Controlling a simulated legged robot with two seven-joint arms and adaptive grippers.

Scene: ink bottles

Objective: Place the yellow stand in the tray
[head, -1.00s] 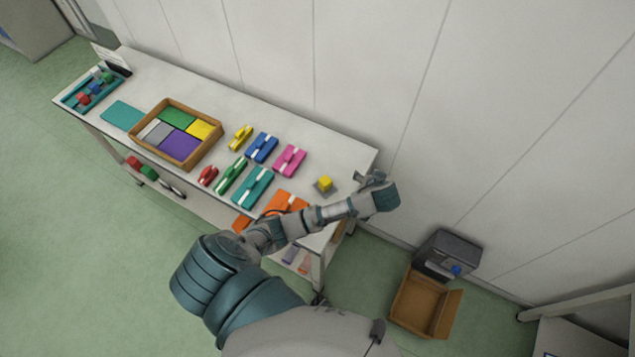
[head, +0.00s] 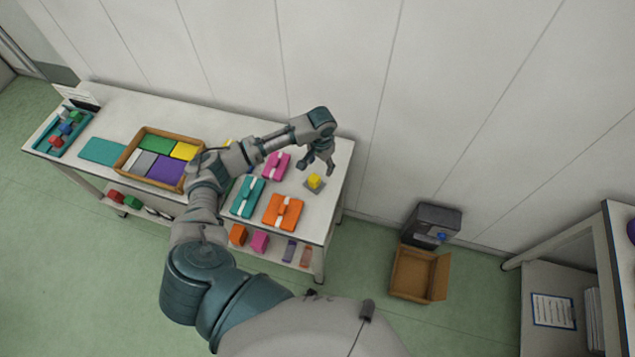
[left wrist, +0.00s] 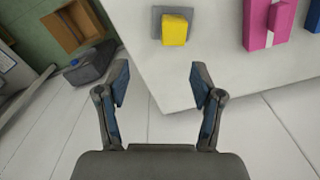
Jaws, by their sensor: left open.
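A yellow block (head: 314,181), which looks like the yellow stand, sits on a small grey plate (head: 319,188) near the table's right end. Both also show in the left wrist view, the yellow block (left wrist: 175,30) on the grey plate (left wrist: 157,22). My left gripper (head: 319,168) is open and empty, close above the yellow block; in the left wrist view its spread fingers (left wrist: 158,80) point towards it, apart from it. A wooden tray (head: 127,163) holding green, yellow, grey and purple pieces stands left of the middle. My right gripper is out of view.
Pink (head: 276,166), teal (head: 248,197) and orange (head: 283,212) cases with white bands lie beside the block. A teal tray (head: 47,148) with small bottles is at the far left. The wall is close behind. My arm hides part of the table.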

